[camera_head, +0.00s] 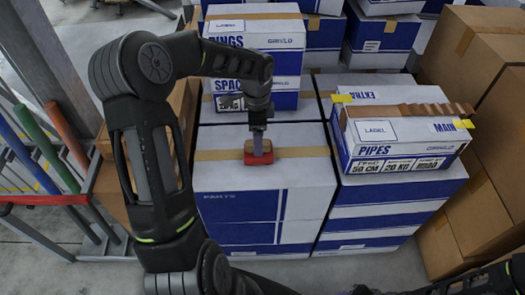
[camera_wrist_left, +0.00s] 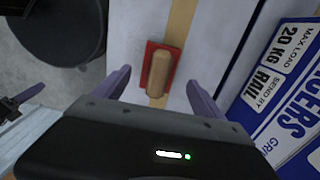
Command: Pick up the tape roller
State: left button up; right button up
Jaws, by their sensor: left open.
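A red flat-based tool with a wooden handle, which looks like the tape roller (camera_head: 258,158), lies on top of a white and blue carton (camera_head: 222,180). In the left wrist view the roller (camera_wrist_left: 162,73) lies across the carton's tan tape strip, its handle pointing along the strip. My left gripper (camera_head: 260,140) points down just above the roller and hides part of it. In the left wrist view its two purple fingers (camera_wrist_left: 157,78) are apart, one on each side of the roller, with visible gaps. My right gripper is not in view.
A carton marked PIPES (camera_head: 400,137) stands to the right, with a corrugated brown strip (camera_head: 435,109) on top. Stacked cartons (camera_head: 255,50) rise just behind the roller. Brown boxes (camera_head: 485,200) stand at far right. A rack with coloured tubes (camera_head: 45,150) stands at left.

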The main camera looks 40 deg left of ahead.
pick_arm(q)
jog(key=shift+s+r, duration=0.15)
jog(key=shift+s, duration=0.05)
jog(key=shift+w+f, duration=0.1)
jog(key=shift+f, duration=1.25)
jog(key=shift+w+d+f+p, duration=0.1)
jog(key=shift+f+p, duration=0.15)
jog(key=shift+f, duration=1.1)
jog(key=shift+d+f+p, duration=0.1)
jog(key=shift+f+p, duration=0.1)
jog(key=shift+f, duration=1.1)
jog(key=shift+c, duration=0.6)
jog(key=c, duration=1.6)
jog(key=shift+r, duration=0.2)
